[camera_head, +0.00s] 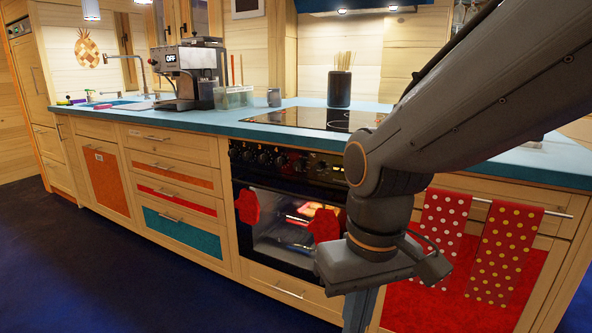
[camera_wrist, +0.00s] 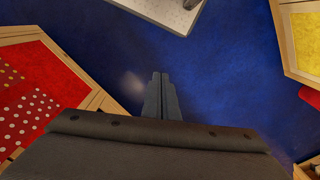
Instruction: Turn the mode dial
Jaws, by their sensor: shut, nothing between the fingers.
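The oven's row of black dials (camera_head: 270,158) runs along the control panel (camera_head: 318,166) under the cooktop in the head view. I cannot tell which one is the mode dial, and my arm covers the panel's right end. My gripper (camera_wrist: 160,80) points down over the blue floor in the wrist view, its two fingers together with nothing between them. In the head view only part of my gripper (camera_head: 360,308) shows at the bottom edge, in front of the oven and apart from the dials.
The lit oven (camera_head: 285,225) has red mitts (camera_head: 247,207) hanging on its front. Dotted towels (camera_head: 503,250) hang on a rail at right. The teal counter (camera_head: 205,121) holds a coffee machine (camera_head: 190,75) and a utensil pot (camera_head: 339,90). The blue floor (camera_head: 110,280) is clear at left.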

